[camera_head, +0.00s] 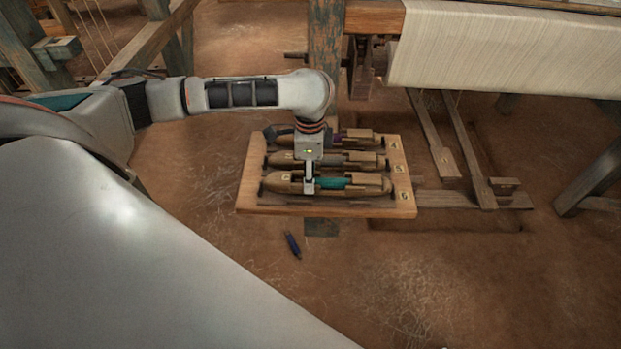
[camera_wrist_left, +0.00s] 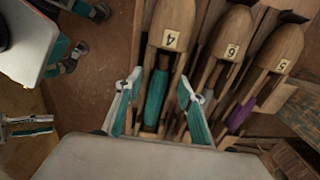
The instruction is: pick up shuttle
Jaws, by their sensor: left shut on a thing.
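Three wooden shuttles lie side by side on a wooden board (camera_head: 402,203). The nearest one, the teal-thread shuttle (camera_head: 372,184), is marked 4 in the left wrist view (camera_wrist_left: 171,25). My left gripper (camera_head: 309,187) points down over it and is shut on its middle. In the left wrist view my gripper's teal-padded fingers (camera_wrist_left: 159,79) stand on either side of this shuttle. It appears to rest among the others; any gap under it is hidden. The shuttle marked 6 (camera_wrist_left: 231,30) and the purple-thread shuttle (camera_wrist_left: 281,48), marked 5, lie beside it.
The loom's cloth beam with pale cloth (camera_head: 500,50) is at the upper right, with wooden treadles (camera_head: 470,150) below. A wooden post (camera_head: 326,50) stands behind the board. A small dark blue object (camera_head: 292,245) lies on the floor in front. The earth floor there is otherwise clear.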

